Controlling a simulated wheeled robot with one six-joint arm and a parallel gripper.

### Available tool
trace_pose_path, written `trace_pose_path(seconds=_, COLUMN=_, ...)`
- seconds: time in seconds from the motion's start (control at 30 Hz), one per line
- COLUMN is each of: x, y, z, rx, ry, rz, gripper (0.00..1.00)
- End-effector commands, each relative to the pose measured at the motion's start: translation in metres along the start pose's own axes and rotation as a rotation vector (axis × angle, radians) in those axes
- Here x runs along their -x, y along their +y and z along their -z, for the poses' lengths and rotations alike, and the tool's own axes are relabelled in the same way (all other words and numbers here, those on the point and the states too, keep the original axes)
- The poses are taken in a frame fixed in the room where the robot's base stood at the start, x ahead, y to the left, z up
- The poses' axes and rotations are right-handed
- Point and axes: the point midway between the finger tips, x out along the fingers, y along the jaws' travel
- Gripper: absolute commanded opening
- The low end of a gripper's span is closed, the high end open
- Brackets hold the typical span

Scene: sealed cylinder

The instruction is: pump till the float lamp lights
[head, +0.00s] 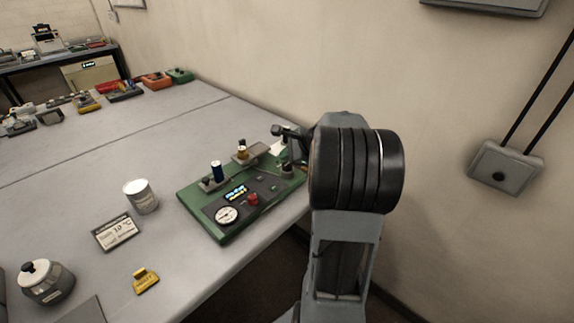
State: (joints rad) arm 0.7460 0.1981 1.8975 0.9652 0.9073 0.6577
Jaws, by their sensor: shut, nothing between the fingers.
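A green-based device (228,236) sits at the table's right edge. Its dark panel carries a round white gauge (227,215), a red knob (253,199) and a small display with blue and yellow marks (235,192). Behind the panel stand a dark blue cylinder (216,171) and a grey block with a small amber-topped part (242,148). I cannot tell which part is the float lamp or whether it is lit. My gripper (287,150) is over the device's far right end, largely hidden behind my arm. It looks shut and empty; contact with the device cannot be made out.
A metal can (141,196), a lettered card (117,232), a yellow object (146,281) and a grey lidded pot (46,283) stand left of the device. Several small devices line the table's far end. A wall with a grey box (503,167) is at right.

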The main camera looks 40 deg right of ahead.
Motion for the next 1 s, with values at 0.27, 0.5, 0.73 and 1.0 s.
trace_pose_path(seconds=0.27, x=0.0, y=0.0, z=0.0, rx=0.0, ry=0.0, rz=0.0, gripper=0.0)
trace_pose_path(seconds=0.5, x=-0.0007, y=0.0005, z=0.0005, rx=0.0, ry=0.0, rz=0.0, gripper=0.0)
trace_pose_path(seconds=0.73, x=-0.0056, y=0.0041, z=0.0041, rx=0.0, ry=0.0, rz=0.0, gripper=0.0)
trace_pose_path(seconds=1.0, x=-0.006, y=0.0043, z=0.0043, rx=0.0, ry=0.0, rz=0.0, gripper=0.0)
